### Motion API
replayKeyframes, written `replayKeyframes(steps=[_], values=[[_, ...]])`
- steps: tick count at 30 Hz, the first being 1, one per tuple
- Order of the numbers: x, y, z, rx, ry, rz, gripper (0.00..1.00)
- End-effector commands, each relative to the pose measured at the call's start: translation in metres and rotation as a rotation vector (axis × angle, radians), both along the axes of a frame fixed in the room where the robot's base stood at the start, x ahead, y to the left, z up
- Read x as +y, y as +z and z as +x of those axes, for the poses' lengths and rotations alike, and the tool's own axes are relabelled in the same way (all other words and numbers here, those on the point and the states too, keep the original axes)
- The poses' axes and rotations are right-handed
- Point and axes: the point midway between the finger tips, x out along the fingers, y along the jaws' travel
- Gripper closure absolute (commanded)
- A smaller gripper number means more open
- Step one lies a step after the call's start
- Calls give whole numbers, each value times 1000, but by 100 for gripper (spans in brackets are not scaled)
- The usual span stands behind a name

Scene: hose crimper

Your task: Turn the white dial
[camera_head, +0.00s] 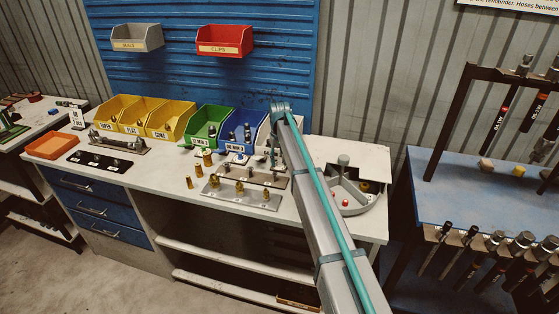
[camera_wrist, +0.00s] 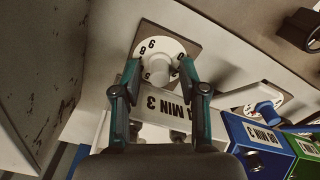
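The white dial (camera_wrist: 178,48) shows in the wrist view at the upper middle, a round face with black numbers and a pale central knob (camera_wrist: 158,70), on a square plate. My gripper (camera_wrist: 160,68) has its two teal fingers spread, one on each side of the knob. I cannot tell whether either finger touches it. A white bin with a "MIN 3" label (camera_wrist: 164,108) lies between the fingers, partly hidden by them. In the head view my gripper (camera_head: 272,152) is at the right part of the bench, and the dial cannot be made out there.
A dial with a blue knob (camera_wrist: 268,106) stands beside it, by the blue bin (camera_wrist: 258,136). In the head view a green bin (camera_head: 206,127) and yellow bins (camera_head: 134,116) line the bench back. A metal plate with fittings (camera_head: 240,194) and a round grey tray (camera_head: 352,200) are near.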

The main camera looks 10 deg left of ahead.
Motion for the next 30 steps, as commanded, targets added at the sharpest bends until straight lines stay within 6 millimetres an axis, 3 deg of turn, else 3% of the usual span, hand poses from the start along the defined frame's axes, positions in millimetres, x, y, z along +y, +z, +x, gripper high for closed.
replayKeyframes(steps=[8, 13, 30], values=[[0, 0, 0, 1, 0, 0, 56], [0, 12, 0, -1, 0, 0, 56], [0, 108, 0, -1, 0, 0, 56]])
